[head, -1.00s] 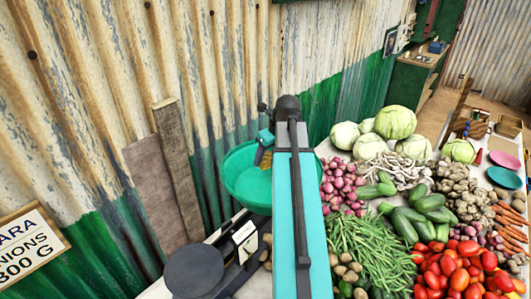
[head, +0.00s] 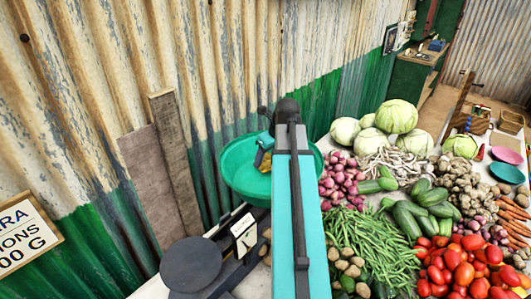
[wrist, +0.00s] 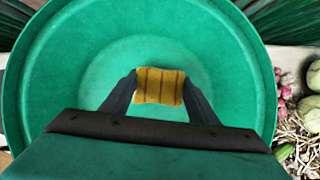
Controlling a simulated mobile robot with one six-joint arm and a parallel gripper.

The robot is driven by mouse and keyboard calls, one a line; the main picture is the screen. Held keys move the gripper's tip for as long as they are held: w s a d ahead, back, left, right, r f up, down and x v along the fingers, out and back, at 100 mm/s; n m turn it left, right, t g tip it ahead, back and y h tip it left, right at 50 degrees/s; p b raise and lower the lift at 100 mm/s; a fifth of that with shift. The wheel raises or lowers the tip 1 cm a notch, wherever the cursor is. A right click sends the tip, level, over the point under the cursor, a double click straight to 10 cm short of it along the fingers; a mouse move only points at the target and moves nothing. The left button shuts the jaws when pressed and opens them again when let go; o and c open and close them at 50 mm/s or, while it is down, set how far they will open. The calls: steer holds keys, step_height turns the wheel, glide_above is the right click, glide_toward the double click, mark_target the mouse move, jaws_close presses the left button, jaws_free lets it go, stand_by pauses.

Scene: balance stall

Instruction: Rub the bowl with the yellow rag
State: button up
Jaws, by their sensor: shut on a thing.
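The green bowl (head: 238,180) sits on the balance scale, left of my arm in the head view. In the wrist view the bowl (wrist: 45,75) fills most of the picture, seen from above. My gripper (wrist: 159,87) is shut on the yellow rag (wrist: 160,86), a small folded piece with dark stripes. The rag is over the bowl's inside, near its middle; I cannot tell whether it touches the surface. In the head view the rag (head: 265,162) shows as a small yellow patch above the bowl, and my arm hides the bowl's right part.
The scale (head: 243,235) has a dark round plate (head: 191,265) at front left. A corrugated wall (head: 230,70) stands close behind the bowl. Onions (head: 340,175), green beans (head: 370,240), tomatoes (head: 460,265) and cabbages (head: 397,117) crowd the table to the right. A price sign (head: 22,238) is at left.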

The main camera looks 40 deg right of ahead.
step_height(320, 180, down, 3)
steer(key=shift+f+b, duration=0.1)
steer(key=shift+b, duration=0.9)
steer(key=shift+d+f, duration=0.15)
steer(key=shift+d, duration=0.1)
steer(key=shift+w+d+b, duration=0.15)
steer(key=shift+d+b, duration=0.3)
steer(key=shift+d, duration=0.4)
steer(key=shift+w+d+b, duration=0.1)
steer(key=shift+d+b, duration=0.35)
steer(key=shift+d, duration=0.35)
steer(key=shift+f, duration=0.1)
steer(key=shift+s+a+r, duration=0.1)
steer(key=shift+a+r, duration=0.1)
steer(key=shift+a, duration=0.35)
steer(key=shift+s+a+p, duration=0.15)
steer(key=shift+a+p, duration=0.65)
steer(key=shift+a, duration=0.75)
step_height(320, 180, up, 3)
steer(key=shift+d+f+p, duration=0.1)
steer(key=shift+f+p, duration=0.05)
steer(key=shift+p, duration=0.65)
step_height(320, 180, up, 5)
steer(key=p, duration=0.4)
steer(key=shift+d+r+p, duration=0.15)
steer(key=shift+r+p, duration=0.05)
steer(key=shift+p, duration=0.1)
